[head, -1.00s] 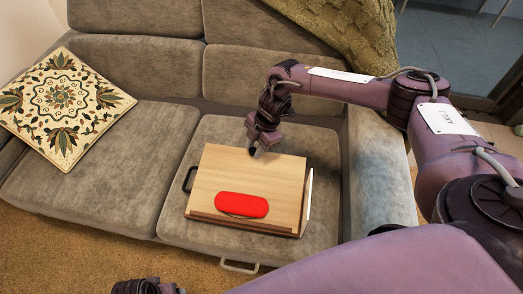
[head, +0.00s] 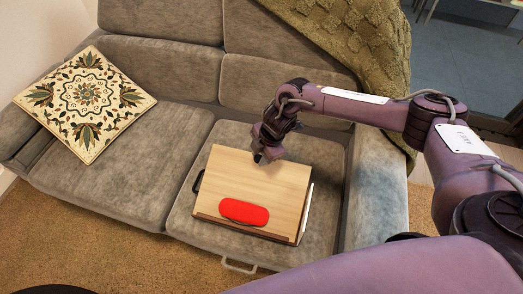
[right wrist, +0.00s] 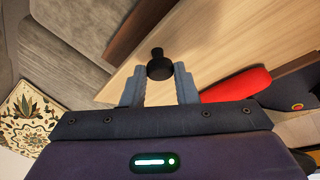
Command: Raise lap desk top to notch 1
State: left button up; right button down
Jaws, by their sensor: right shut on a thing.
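The lap desk (head: 262,180) with a light wood top sits on the right sofa seat. A red rounded case (head: 244,211) lies on it against the darker front ledge; the case also shows in the right wrist view (right wrist: 235,85). My right gripper (head: 262,157) is at the top's back edge. In the right wrist view its grey fingers (right wrist: 158,82) are shut on a black knob (right wrist: 158,66), which stands out over the wood top (right wrist: 215,40). The notches and support under the top are hidden. I cannot tell the top's exact tilt. My left gripper is not in view.
A black handle (head: 197,181) is on the desk's left side and a thin white piece (head: 305,212) along its right. A patterned cushion (head: 85,105) lies on the left seat, and a green throw (head: 350,45) hangs over the backrest. The middle seat area is clear.

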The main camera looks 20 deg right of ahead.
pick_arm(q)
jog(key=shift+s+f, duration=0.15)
pick_arm(e)
jog(key=shift+s+a+f, duration=0.1)
jog(key=shift+s+a, duration=0.15)
jog(key=shift+s, duration=0.05)
jog(key=c, duration=1.1)
grip_release()
jog(key=shift+c, duration=0.2)
jog(key=shift+w, duration=0.1)
jog(key=shift+d+r, duration=0.2)
jog(key=shift+r, duration=0.35)
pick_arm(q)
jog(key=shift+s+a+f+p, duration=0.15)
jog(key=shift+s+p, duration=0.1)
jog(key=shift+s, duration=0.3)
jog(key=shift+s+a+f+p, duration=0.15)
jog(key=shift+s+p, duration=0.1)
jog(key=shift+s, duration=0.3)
pick_arm(e)
jog(key=v, duration=0.7)
